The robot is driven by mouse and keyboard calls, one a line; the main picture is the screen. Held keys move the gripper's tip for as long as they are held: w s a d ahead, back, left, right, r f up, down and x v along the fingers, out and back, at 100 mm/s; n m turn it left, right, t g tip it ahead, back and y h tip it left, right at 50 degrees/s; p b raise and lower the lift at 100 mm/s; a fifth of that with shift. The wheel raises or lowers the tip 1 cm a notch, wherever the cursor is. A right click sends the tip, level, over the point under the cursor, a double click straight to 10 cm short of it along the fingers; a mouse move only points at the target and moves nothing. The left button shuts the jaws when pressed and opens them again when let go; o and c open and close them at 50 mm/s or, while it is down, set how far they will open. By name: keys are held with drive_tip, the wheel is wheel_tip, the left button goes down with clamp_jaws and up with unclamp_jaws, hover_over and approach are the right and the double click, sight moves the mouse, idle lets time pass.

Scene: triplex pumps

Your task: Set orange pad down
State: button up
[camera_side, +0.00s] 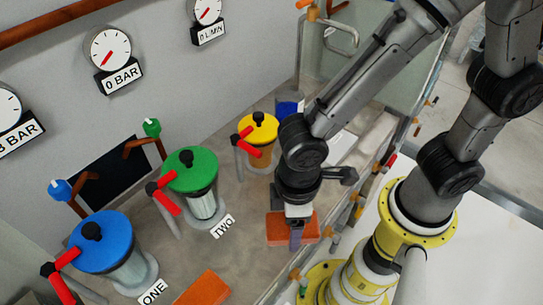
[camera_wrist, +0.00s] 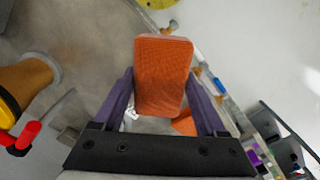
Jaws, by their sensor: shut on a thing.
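My gripper (camera_side: 295,232) points down and is shut on an orange pad (camera_side: 307,228) with a textured face. In the wrist view the two purple fingers of my gripper (camera_wrist: 158,95) press on the two long sides of this orange pad (camera_wrist: 163,70). The pad is near the right edge of the worktop; I cannot tell whether it touches the surface. A second orange pad (camera_side: 203,290) lies on the worktop at the bottom of the side view. A piece of orange also shows behind the held pad in the wrist view, mostly hidden.
Blue (camera_side: 100,243), green (camera_side: 190,170) and yellow (camera_side: 258,127) topped pumps with red handles stand in a row to the left. A metal rail with orange fittings (camera_side: 344,212) runs close on the right. Worktop between pumps and gripper is mostly bare.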

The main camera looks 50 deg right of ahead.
drive_tip(key=w+d+r+m, duration=0.1)
drive_tip(key=w+r+m, duration=0.3)
drive_tip(key=w+r, duration=0.7)
drive_tip(key=w+d+m, duration=0.1)
drive_tip(key=w+d, duration=0.1)
drive_tip(key=w, duration=0.1)
drive_tip(key=w+d+m, duration=0.1)
drive_tip(key=w+d, duration=0.1)
drive_tip(key=w, duration=0.2)
drive_tip(key=w+d+m, duration=0.1)
drive_tip(key=w+d, duration=0.2)
drive_tip(key=shift+w+r, duration=0.15)
drive_tip(key=shift+w, duration=0.2)
drive_tip(key=w+d+f+m, duration=0.2)
drive_tip(key=w+d+f, duration=0.2)
drive_tip(key=d, duration=0.3)
drive_tip(key=w+d+f+m, duration=0.1)
drive_tip(key=w+d+f, duration=0.2)
drive_tip(key=w+d, duration=0.3)
drive_tip(key=shift+n, duration=0.7)
drive_tip(key=f, duration=0.2)
drive_tip(key=s+f, duration=0.1)
drive_tip(key=f, duration=0.1)
drive_tip(key=s+d+f, duration=0.1)
drive_tip(key=f, duration=0.1)
drive_tip(key=shift+s+d+f, duration=0.1)
drive_tip(key=shift+s+f, duration=0.05)
drive_tip(key=shift+f, duration=0.2)
drive_tip(key=shift+r, duration=0.1)
